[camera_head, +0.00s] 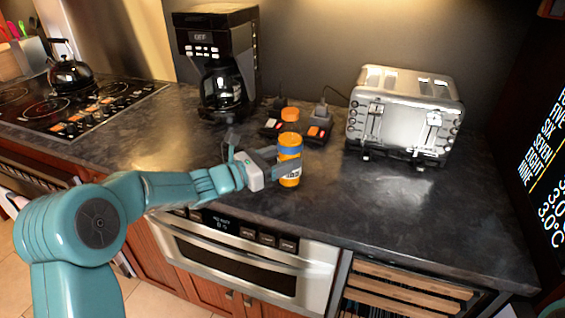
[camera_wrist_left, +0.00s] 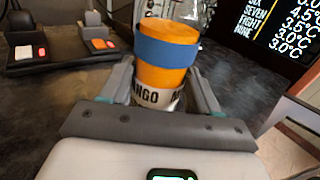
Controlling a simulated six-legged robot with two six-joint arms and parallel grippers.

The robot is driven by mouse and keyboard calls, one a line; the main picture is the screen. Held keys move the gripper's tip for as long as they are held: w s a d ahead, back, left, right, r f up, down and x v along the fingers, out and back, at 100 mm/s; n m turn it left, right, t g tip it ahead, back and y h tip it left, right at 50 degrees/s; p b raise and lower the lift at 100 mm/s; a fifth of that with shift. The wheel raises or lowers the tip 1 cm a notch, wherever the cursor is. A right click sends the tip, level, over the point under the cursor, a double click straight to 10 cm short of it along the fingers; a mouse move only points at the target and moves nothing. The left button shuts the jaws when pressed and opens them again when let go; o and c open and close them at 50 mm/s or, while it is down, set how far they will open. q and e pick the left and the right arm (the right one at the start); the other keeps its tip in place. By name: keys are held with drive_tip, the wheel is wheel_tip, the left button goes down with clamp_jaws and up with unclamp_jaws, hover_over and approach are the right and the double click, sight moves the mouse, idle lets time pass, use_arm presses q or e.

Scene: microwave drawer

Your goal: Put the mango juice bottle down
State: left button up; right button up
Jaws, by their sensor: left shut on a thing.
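The mango juice bottle (camera_head: 290,146) is orange with a blue band and an orange cap. It stands upright at the counter's front part, and its lettering "NGO" shows on the bottle in the left wrist view (camera_wrist_left: 165,70). My left gripper (camera_head: 284,165) is shut on the bottle, one finger on each side. It reaches in from the left; the same gripper fills the lower part of the left wrist view (camera_wrist_left: 158,97). The dark countertop (camera_head: 380,210) lies below the bottle; I cannot tell whether the base touches it. My right gripper is not in view.
A coffee maker (camera_head: 218,65) stands at the back, a silver toaster (camera_head: 402,112) at the right. A stove with a kettle (camera_head: 70,75) is at the left.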

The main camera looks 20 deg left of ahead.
use_arm(q)
drive_tip(key=shift+f, duration=0.3)
drive_tip(key=shift+f, duration=0.2)
drive_tip(key=o, duration=1.3)
drive_tip(key=shift+o, duration=0.2)
drive_tip(key=shift+r, duration=0.1)
drive_tip(key=shift+s+a, duration=0.1)
drive_tip(key=b+v, duration=0.1)
drive_tip(key=v, duration=1)
drive_tip(key=shift+s+a, duration=0.2)
drive_tip(key=shift+s, duration=0.15)
